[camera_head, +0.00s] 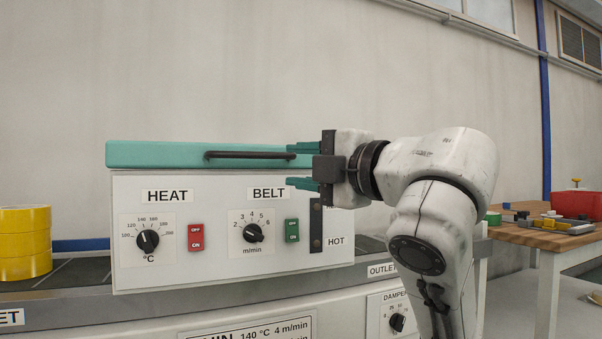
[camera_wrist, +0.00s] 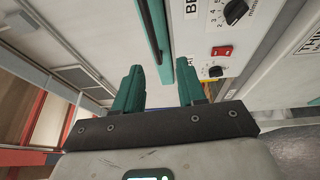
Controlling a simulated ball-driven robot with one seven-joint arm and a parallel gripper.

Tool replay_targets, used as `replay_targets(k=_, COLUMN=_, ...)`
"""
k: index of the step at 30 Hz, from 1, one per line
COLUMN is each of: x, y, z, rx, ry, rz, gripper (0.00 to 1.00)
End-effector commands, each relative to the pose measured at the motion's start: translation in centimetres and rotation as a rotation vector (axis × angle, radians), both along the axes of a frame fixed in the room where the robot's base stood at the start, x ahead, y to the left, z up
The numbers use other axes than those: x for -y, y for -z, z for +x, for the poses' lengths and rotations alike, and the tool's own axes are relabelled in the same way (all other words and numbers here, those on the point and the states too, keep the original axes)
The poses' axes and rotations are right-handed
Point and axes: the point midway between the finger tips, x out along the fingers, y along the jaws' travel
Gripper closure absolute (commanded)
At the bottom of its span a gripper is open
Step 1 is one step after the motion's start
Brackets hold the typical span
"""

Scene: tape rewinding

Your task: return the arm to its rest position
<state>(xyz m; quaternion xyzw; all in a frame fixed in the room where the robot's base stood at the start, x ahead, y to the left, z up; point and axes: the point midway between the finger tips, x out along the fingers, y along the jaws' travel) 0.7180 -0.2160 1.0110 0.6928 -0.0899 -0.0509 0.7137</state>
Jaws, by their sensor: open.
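My gripper (camera_head: 303,166) is open and empty. Its two teal fingers point left, in front of the right part of the machine's teal lid (camera_head: 150,154). The upper finger is near the right end of the lid's black handle (camera_head: 250,155); I cannot tell whether they touch. My arm and gripper hide the lid's right end. In the wrist view the open fingers (camera_wrist: 158,92) have nothing between them, and the lid's teal edge (camera_wrist: 158,40) runs past them.
The white panel (camera_head: 185,275) carries HEAT (camera_head: 148,240) and BELT (camera_head: 253,233) dials and two rocker switches. A yellow tape stack (camera_head: 25,243) stands at the left. A wooden table (camera_head: 540,238) with several parts is at the right. The space above the lid is clear.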

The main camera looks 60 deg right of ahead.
Motion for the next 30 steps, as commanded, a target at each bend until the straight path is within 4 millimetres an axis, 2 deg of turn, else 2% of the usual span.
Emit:
replay_targets(k=16, x=0.0, y=0.0, z=0.0, rx=0.000, ry=0.000, rz=0.000, gripper=0.60)
replay_targets(k=20, x=0.5, y=1.2, z=0.8, rx=0.001, ry=-0.012, rz=0.086, gripper=0.60)
replay_targets(k=23, x=1.1, y=3.7, z=2.1, rx=-0.005, ry=-0.026, rz=0.239, gripper=0.60)
replay_targets(k=26, x=1.5, y=7.6, z=3.9, rx=-0.029, ry=-0.032, rz=0.432, gripper=0.60)
replay_targets(k=30, x=1.2, y=14.1, z=6.1, rx=-0.090, ry=-0.019, rz=0.694, gripper=0.60)
